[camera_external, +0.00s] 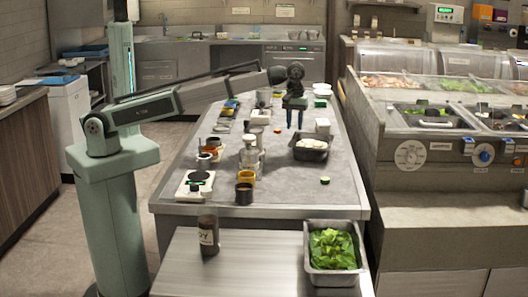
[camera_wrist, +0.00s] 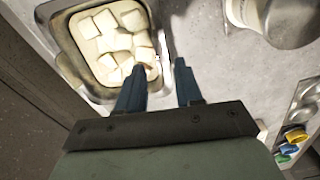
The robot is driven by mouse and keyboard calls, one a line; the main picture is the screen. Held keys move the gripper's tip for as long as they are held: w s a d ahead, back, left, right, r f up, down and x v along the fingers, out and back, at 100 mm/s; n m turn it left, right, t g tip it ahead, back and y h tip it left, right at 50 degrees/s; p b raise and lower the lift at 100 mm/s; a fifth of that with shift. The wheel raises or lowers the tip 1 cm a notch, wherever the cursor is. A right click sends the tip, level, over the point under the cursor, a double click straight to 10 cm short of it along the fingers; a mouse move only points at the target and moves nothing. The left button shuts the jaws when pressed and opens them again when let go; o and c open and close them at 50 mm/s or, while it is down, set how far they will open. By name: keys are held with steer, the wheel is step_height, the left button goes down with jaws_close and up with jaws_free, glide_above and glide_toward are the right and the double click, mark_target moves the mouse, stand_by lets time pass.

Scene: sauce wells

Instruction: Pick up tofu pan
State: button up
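The tofu pan (camera_external: 311,152) is a dark metal pan holding several white tofu cubes, on the grey table right of its middle. In the wrist view the pan (camera_wrist: 64,60) fills the upper left, with the cubes inside it. My gripper (camera_external: 295,120) points down above the table, just behind and left of the pan in the external view.
A clear glass bottle (camera_external: 250,154), small jars and a white scale (camera_external: 196,184) stand on the left half of the table. A pan of green leaves (camera_external: 333,249) and a dark sauce bottle (camera_external: 208,234) are in front.

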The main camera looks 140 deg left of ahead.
mark_target(295, 134)
steer(key=f, duration=0.5)
steer(key=shift+w+d, duration=0.1)
steer(key=shift+w, duration=0.1)
steer(key=shift+r, duration=0.1)
jaws_close()
stand_by(1.1)
